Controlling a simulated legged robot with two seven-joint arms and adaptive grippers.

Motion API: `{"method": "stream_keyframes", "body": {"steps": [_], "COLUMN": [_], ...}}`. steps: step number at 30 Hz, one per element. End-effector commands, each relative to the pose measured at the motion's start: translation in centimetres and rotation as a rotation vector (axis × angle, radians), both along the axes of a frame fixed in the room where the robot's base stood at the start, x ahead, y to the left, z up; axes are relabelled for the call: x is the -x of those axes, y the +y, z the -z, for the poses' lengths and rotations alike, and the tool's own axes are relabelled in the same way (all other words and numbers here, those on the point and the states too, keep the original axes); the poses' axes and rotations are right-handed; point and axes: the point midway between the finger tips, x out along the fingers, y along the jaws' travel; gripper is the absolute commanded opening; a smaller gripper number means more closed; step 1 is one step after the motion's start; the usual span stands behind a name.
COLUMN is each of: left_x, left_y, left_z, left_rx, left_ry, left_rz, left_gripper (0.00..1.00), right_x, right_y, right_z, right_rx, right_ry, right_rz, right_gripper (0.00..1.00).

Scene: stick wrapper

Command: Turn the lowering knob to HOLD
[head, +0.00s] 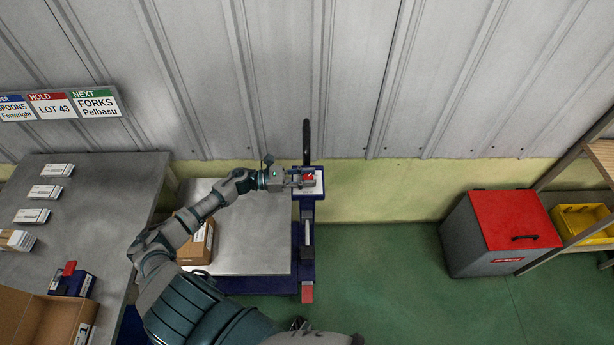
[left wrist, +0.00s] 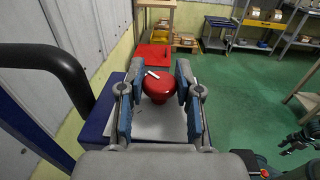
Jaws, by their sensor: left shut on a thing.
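The red round knob (left wrist: 158,88) with a white pointer mark sits on a white plate (left wrist: 108,125) on a dark blue housing. In the left wrist view the pointer tilts toward the upper left; the plate's lettering is mostly hidden and unreadable. My left gripper (left wrist: 158,72) has one finger on each side of the knob and is shut on it. In the head view the knob (head: 309,177) is partly covered by my left gripper (head: 299,180). What looks like my right gripper (left wrist: 300,140) shows at the right edge of the left wrist view, too small to read.
A black handle (left wrist: 45,65) rises beside the housing. A steel platform (head: 245,235) bears a cardboard box (head: 196,243). A grey table (head: 95,195) stands left, a red-lidded bin (head: 515,220) right. Green floor between is clear.

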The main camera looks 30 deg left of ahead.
Motion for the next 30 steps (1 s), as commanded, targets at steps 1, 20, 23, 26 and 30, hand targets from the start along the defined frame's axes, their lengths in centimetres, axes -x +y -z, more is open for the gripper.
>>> {"method": "stream_keyframes", "body": {"steps": [1, 20, 23, 26, 30], "left_x": [0.0, 0.0, -0.1, -0.1, -0.1], "left_y": [-0.1, -0.2, -0.2, -0.2, -0.1], "left_z": [-0.3, -0.6, -0.6, -0.6, -0.6], "left_rx": [0.004, 0.008, 0.008, 0.008, 0.01], "left_ry": [-0.001, -0.004, -0.004, -0.005, -0.003], "left_rz": [-0.025, -0.573, -0.668, -0.763, -0.897], "left_gripper": [0.0, 0.0, 0.0, 0.0, 0.0], "right_x": [0.0, -0.3, -0.3, -0.3, -0.4], "right_y": [-0.2, -0.4, -0.3, -0.2, 0.0], "right_z": [-0.4, -4.6, -5.3, -5.9, -6.6], "right_rx": [0.002, 0.004, 0.004, 0.003, 0.001], "right_ry": [0.0, -0.005, -0.005, -0.006, -0.005], "right_rz": [0.0, 0.002, 0.002, 0.003, 0.003], "right_gripper": [0.4, 0.4, 0.4, 0.4, 0.4]}}
